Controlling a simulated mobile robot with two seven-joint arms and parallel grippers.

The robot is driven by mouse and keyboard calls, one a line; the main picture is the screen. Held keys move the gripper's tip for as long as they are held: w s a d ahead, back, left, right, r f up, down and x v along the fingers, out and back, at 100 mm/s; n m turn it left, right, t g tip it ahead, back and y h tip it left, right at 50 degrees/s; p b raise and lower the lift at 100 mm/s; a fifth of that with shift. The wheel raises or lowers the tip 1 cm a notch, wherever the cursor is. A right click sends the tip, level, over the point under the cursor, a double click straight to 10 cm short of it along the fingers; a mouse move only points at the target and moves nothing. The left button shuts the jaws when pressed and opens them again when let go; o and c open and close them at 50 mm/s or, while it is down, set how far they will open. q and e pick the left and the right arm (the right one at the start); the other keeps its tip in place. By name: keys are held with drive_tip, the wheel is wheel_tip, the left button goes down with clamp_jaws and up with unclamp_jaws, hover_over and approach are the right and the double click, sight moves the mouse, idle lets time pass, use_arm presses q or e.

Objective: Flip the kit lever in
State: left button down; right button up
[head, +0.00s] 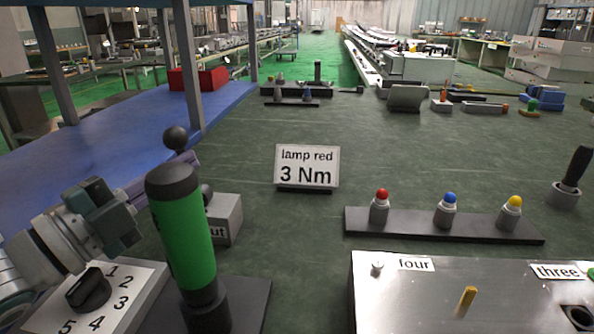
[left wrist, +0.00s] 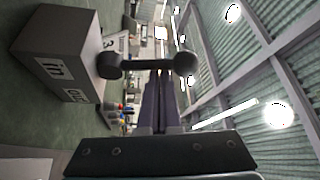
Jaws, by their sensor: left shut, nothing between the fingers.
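The kit lever's grey box (head: 228,220) stands behind the green cylinder in the head view, with part of an "out" label showing. In the left wrist view the box (left wrist: 62,50) shows both "in" and "out" labels. The lever's black ball (head: 175,138) shows above the green cylinder; its rod is mostly hidden there. In the left wrist view the lever ball (left wrist: 186,62) sits at the end of a dark rod standing out from its pivot. My left gripper (left wrist: 161,74) is shut and empty, its tips close to the lever; I cannot tell whether they touch. My right gripper is out of view.
A green cylinder (head: 183,235) on a black base and a numbered dial box (head: 115,300) stand near my left arm. A "lamp red 3 Nm" sign (head: 307,166), a lamp strip (head: 425,225) and a metal panel (head: 420,300) lie right.

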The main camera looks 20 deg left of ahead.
use_arm(q)
drive_tip(key=shift+s+a+f, duration=0.15)
drive_tip(key=shift+a+f, duration=0.05)
drive_tip(key=shift+a, duration=0.55)
idle(0.3)
drive_tip(key=v, duration=1)
idle(0.4)
